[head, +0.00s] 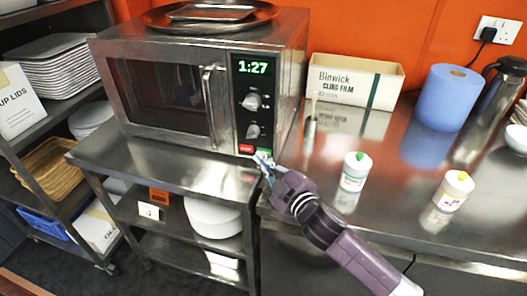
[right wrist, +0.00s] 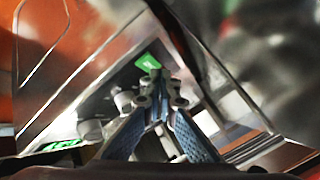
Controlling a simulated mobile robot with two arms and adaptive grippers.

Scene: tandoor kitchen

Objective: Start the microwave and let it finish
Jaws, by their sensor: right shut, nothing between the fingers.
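The microwave (head: 165,90) stands on a steel shelf unit with its door closed. Its display (head: 254,67) reads 1:27 in green. Below the display are two knobs, a red button (head: 246,149) and a green button (head: 264,152) at the panel's bottom. My right gripper (head: 261,158) is shut and empty, its tips right at the green button. In the right wrist view the shut fingertips (right wrist: 157,80) point at the green button (right wrist: 148,61); I cannot tell whether they touch it. My left gripper is not in view.
A steel counter (head: 400,185) right of the microwave holds a cling film box (head: 353,83), a blue paper roll (head: 447,98) and two small white bottles. A metal tray (head: 205,14) lies on top of the microwave.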

